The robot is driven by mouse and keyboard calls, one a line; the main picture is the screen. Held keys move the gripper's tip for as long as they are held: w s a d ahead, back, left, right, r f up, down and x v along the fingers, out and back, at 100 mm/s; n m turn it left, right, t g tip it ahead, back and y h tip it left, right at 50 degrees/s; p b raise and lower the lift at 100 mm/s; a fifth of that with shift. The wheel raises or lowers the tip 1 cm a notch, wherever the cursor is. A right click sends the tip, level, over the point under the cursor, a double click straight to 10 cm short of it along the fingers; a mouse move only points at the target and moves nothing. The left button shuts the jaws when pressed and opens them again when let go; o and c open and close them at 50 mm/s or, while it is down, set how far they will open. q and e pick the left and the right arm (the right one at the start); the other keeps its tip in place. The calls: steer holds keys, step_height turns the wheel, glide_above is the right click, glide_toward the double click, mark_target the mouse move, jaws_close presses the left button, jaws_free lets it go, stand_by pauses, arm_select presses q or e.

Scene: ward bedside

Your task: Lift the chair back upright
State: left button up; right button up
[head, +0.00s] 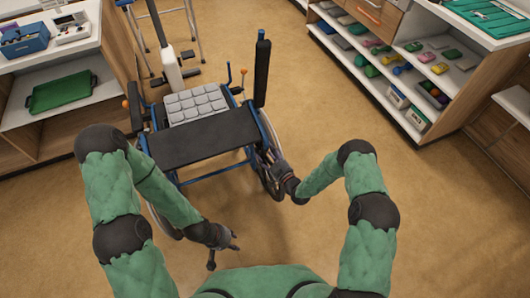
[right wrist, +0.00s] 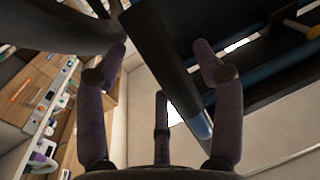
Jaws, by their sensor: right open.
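The chair is a wheelchair with a blue frame (head: 224,171) and a grey padded seat cushion (head: 196,104). Its back, a wide black panel (head: 203,145), lies tipped low on my side of the cushion. My right gripper (head: 270,158) is at the right end of the panel, beside the right wheel. In the right wrist view its fingers (right wrist: 160,65) are open, with a dark bar (right wrist: 155,50) with a blue end between them; contact is unclear. My left gripper (head: 229,243) is low, below the panel and apart from it; its finger opening is unclear.
A black padded post (head: 262,70) stands up at the chair's right side. A shelf unit with a green tray (head: 61,90) is at the left. Shelves with small coloured items (head: 427,57) stand at the right. The floor (head: 430,220) at the lower right is clear.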

steer(key=shift+x, duration=1)
jaws_close()
steer(key=shift+r, duration=0.1)
